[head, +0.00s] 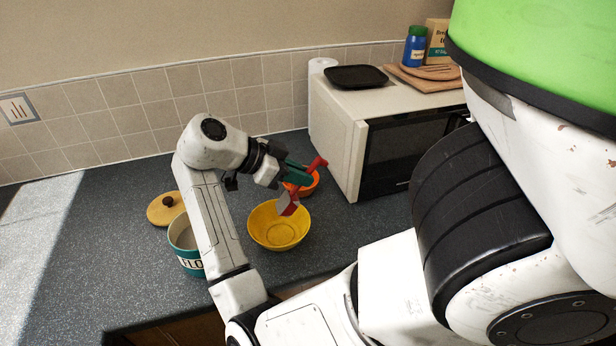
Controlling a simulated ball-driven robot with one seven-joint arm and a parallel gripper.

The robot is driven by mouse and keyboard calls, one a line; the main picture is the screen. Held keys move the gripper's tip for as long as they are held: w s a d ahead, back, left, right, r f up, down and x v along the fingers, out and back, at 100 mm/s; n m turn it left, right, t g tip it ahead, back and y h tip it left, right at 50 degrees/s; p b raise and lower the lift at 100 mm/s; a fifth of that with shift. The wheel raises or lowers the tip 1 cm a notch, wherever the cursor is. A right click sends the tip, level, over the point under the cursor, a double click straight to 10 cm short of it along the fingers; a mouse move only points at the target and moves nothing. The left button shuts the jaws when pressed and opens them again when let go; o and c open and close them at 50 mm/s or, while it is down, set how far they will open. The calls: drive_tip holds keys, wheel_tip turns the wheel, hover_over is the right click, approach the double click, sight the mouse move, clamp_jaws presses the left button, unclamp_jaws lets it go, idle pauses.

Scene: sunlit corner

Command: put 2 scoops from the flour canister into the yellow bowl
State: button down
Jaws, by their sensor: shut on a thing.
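My gripper (299,172) is shut on a red scoop (288,204) and holds it above the yellow bowl (277,242), near its back rim. The scoop's handle points up to the right and its head hangs lower left. I cannot tell whether the scoop holds flour. The yellow bowl stands on the dark counter, and its visible inside looks yellow and bare. The flour canister (190,263), teal and white with letters "FLO" showing, stands open left of the bowl. My arm hides part of it, and its contents are hard to make out.
A wooden lid (163,209) lies behind the canister. A microwave (370,140) with a black tray (356,77) on top blocks the right side. The counter's left is clear and sunlit.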

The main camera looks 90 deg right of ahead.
drive_tip(key=shift+w+a+r+g+h+b, duration=0.15)
drive_tip(key=shift+w+a+r+g+h, duration=0.1)
drive_tip(key=shift+w+g, duration=0.35)
drive_tip(key=shift+w+a+r+g+h+b, duration=0.1)
drive_tip(key=shift+w+a+g+h+b, duration=0.1)
drive_tip(key=shift+w+g, duration=0.4)
drive_tip(key=shift+w+a+r+g+h+b, duration=0.15)
drive_tip(key=shift+w+r+g+h, duration=0.2)
drive_tip(key=shift+g, duration=0.45)
drive_tip(key=shift+f, duration=0.15)
